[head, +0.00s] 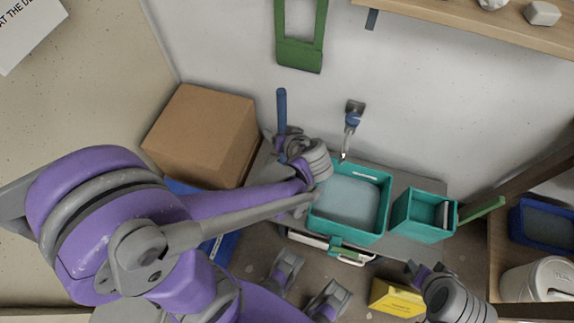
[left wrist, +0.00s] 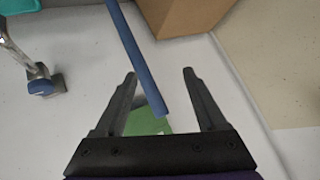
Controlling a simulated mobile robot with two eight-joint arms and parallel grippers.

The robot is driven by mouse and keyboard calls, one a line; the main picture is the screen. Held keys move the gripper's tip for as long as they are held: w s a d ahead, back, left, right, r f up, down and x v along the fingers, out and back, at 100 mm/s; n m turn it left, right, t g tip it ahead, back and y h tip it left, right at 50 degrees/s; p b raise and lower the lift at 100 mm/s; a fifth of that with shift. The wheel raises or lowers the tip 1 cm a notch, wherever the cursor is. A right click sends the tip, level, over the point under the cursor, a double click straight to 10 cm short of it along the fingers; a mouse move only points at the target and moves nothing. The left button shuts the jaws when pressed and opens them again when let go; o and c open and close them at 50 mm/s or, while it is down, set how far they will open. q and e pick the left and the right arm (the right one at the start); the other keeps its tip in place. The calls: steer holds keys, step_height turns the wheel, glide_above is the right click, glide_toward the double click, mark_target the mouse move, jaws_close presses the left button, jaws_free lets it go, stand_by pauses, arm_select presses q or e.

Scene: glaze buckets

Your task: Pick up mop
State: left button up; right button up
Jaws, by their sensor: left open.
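A long blue handle (head: 282,108), which looks like the mop's, stands up along the wall in the head view. Its lower part is hidden behind my left gripper (head: 283,143). In the left wrist view, the blue handle (left wrist: 138,52) runs between the two open fingers of my left gripper (left wrist: 160,73), nearer the left finger, and ends close to the palm. The fingers are not closed on it. The mop's head is not visible. My right gripper (head: 422,272) is partly seen at the bottom right; its jaws are unclear.
A teal bucket with pale contents (head: 383,205) and a smaller teal bucket (head: 410,218) stand right of my left gripper. A blue-and-metal tool (head: 352,118) stands by the wall. A cardboard box (head: 200,130) is at left. A green frame (head: 300,55) hangs above.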

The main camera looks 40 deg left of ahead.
mark_target(282, 121)
arm_select(q)
steer(key=w+a+f+n+t+y+b, duration=0.1)
steer(key=w+f+n+y+b, duration=0.1)
steer(key=w+f, duration=0.1)
steer(key=w+a+f+n+t+y+b, duration=0.1)
steer(key=w+a+f+n+y+b, duration=0.1)
steer(key=f+b, duration=0.1)
steer(key=w+a+f+n+t+y+b, duration=0.1)
steer(key=w+a+f+n+y+b, duration=0.1)
steer(key=w+f+y, duration=0.1)
steer(key=shift+w+f+b, duration=0.15)
steer(key=shift+w+b, duration=0.2)
steer(key=shift+w+r+x, duration=0.15)
steer(key=shift+x, duration=1.3)
steer(key=shift+w+r+x, duration=0.15)
steer(key=shift+x, duration=1.3)
steer(key=shift+d, duration=0.15)
jaws_close()
arm_select(e)
step_height(282, 121, down, 11)
steer(key=shift+r, duration=0.15)
